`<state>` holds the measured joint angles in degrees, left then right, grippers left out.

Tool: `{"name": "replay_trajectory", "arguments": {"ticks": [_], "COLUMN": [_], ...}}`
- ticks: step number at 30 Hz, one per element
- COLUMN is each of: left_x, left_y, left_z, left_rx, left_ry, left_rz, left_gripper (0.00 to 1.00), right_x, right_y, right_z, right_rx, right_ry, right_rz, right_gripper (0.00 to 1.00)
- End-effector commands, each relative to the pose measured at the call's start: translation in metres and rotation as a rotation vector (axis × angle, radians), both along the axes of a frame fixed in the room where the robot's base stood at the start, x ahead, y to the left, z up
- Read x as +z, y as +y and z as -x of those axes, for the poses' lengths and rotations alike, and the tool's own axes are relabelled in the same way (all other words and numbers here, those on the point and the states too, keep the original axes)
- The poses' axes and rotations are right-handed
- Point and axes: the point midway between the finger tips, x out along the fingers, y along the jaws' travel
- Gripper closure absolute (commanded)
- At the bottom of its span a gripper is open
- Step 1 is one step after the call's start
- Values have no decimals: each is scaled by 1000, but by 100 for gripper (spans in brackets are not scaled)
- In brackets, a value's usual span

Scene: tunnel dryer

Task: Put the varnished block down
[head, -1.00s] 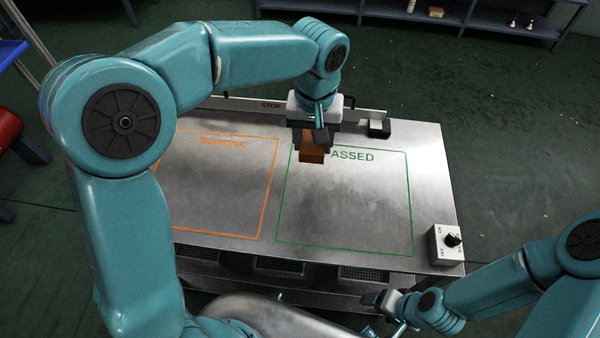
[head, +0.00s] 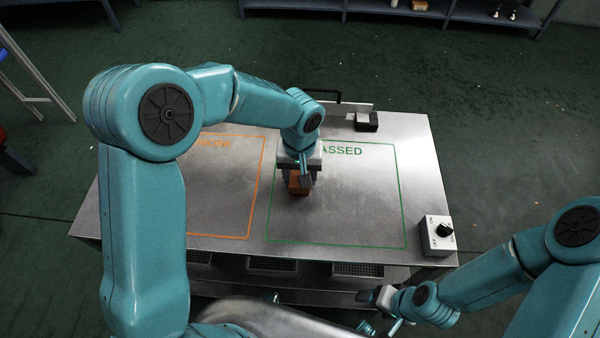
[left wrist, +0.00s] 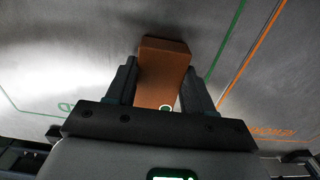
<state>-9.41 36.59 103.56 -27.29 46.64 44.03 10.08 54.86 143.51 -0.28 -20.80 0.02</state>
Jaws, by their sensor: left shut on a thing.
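The varnished block (head: 300,186) is orange-brown, and my left gripper (head: 297,180) is shut on it. In the head view it is over the left part of the green outlined area (head: 340,215), labelled "PASSED" with the first letter hidden by my arm. In the left wrist view the block (left wrist: 162,62) sits between the two dark fingers (left wrist: 157,85), its far end reaching past them. I cannot tell whether it touches the metal top. My right gripper (head: 372,296) is low at the table's front edge; its fingers are too small to read.
An orange outlined area (head: 225,190) lies left of the green one on the metal table (head: 120,205). A switch box (head: 437,236) stands at the right front corner and a small dark block (head: 366,121) at the back. The rest of the green area is clear.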

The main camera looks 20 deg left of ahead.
Motion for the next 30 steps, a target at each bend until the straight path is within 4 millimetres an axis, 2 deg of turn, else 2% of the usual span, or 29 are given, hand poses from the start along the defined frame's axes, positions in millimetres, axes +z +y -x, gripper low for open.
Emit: {"name": "replay_trajectory", "arguments": {"ticks": [4,5,7,15,19,23,30], "left_x": [-4,-3,-2,-1,7,32,88], "left_y": [0,0,0,0,0,0,0], "left_z": [0,0,0,0,-1,-1,-1], "left_rx": [0,0,0,0,0,0,0], "left_ry": [0,0,0,0,-2,-5,-4], "left_rz": [0,0,0,0,-1,1,0], "left_gripper": [79,44,22,22,22,22,22], "right_x": [-4,-4,-3,-2,1,3,8], "right_y": [0,0,0,0,0,0,0], "right_z": [0,0,0,0,0,0,0], "right_rx": [0,0,0,0,0,0,0], "right_ry": [0,0,0,0,0,0,0], "right_rz": [0,0,0,0,0,0,0], "right_gripper": [22,22,22,22,22,22,22]}}
